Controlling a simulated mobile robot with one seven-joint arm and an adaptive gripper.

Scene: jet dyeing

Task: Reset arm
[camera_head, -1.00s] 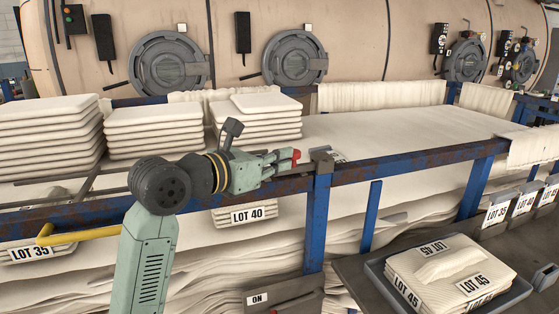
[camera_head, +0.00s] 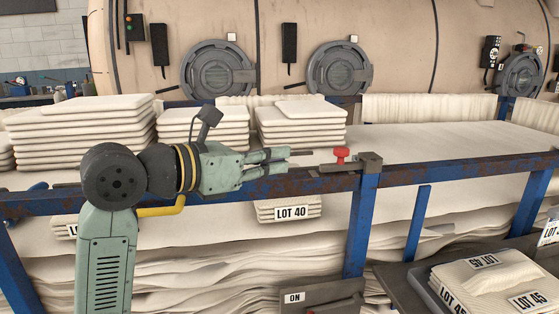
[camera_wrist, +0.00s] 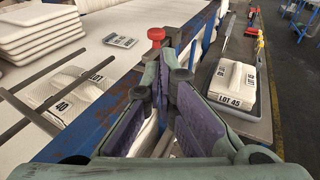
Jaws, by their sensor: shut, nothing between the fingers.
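My gripper (camera_head: 287,158) is at the end of my arm, level with the blue rail in the head view, and points right. Its fingers are shut with nothing between them. In the wrist view my gripper (camera_wrist: 167,72) shows its purple inner pads close together. A red knob (camera_head: 341,153) on a dark bracket (camera_head: 345,167) sits on the rail just right of the fingertips, with a gap between. The knob also shows in the wrist view (camera_wrist: 156,35), just beyond the fingertips.
The rusty blue rail (camera_head: 450,168) runs beneath and beyond my gripper. Folded white cloth stacks (camera_head: 300,123) stand behind it. A LOT 40 bundle (camera_head: 288,209) lies below. A tray (camera_head: 440,292) with a LOT 45 bundle (camera_head: 490,280) is at lower right.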

